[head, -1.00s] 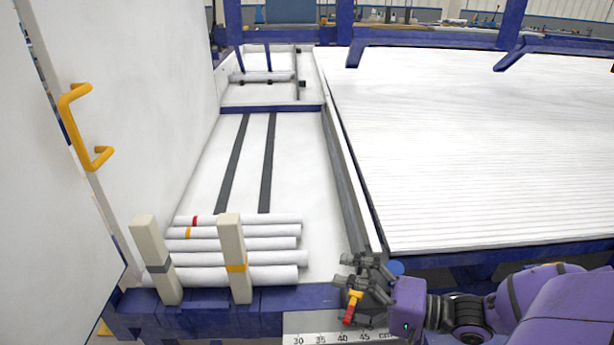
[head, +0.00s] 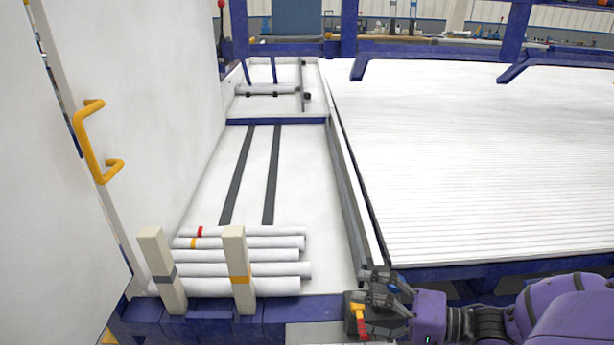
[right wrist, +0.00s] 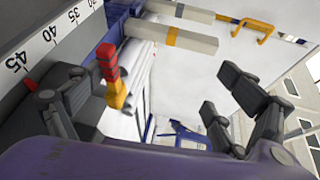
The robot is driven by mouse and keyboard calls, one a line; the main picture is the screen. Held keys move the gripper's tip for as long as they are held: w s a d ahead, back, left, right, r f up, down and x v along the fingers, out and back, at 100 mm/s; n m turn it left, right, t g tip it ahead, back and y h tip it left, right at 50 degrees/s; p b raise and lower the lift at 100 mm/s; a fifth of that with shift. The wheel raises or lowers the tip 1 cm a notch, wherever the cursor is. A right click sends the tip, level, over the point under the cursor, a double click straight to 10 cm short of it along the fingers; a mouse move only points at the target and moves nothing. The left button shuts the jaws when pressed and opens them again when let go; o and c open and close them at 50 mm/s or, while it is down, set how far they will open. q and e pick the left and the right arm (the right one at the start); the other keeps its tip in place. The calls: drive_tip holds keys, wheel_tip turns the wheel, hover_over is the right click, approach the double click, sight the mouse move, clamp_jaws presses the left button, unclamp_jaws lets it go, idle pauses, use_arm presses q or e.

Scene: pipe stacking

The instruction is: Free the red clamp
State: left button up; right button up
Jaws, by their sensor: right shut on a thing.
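The red clamp shows as a small red and yellow handle (head: 360,322) at the front edge of the frame, next to the rail's lower end. In the right wrist view its red and yellow handle (right wrist: 112,78) stands out beside the left finger. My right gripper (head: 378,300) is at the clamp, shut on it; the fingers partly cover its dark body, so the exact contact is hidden. In the right wrist view the fingers of my right gripper (right wrist: 150,105) flank the handle with a gap towards the right finger. My left gripper is in neither view.
Several white pipes (head: 285,270) lie stacked behind two cream posts (head: 238,270) left of the clamp. A long rail (head: 345,180) and a wide ribbed white bed (head: 480,170) lie beyond. A white panel with a yellow handle (head: 95,145) stands at left. A ruler (right wrist: 50,40) runs by the clamp.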

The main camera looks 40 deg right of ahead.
drive_tip(key=shift+s+d+r+p, duration=0.15)
drive_tip(key=shift+s+d+r, duration=0.05)
drive_tip(key=shift+d+r, duration=0.2)
drive_tip(key=shift+s+d+r+p, duration=0.15)
drive_tip(key=shift+d+r, duration=0.1)
drive_tip(key=shift+d, duration=0.25)
drive_tip(key=shift+c, duration=1.1)
drive_tip(key=shift+v, duration=0.9)
drive_tip(key=c, duration=0.9)
drive_tip(key=shift+s+d+f, duration=0.15)
drive_tip(key=shift+s+d, duration=0.05)
drive_tip(key=shift+d, duration=0.2)
drive_tip(key=shift+s+d+f, duration=0.15)
drive_tip(key=shift+s+d, duration=0.05)
drive_tip(key=shift+d, duration=0.15)
drive_tip(key=shift+p, duration=0.45)
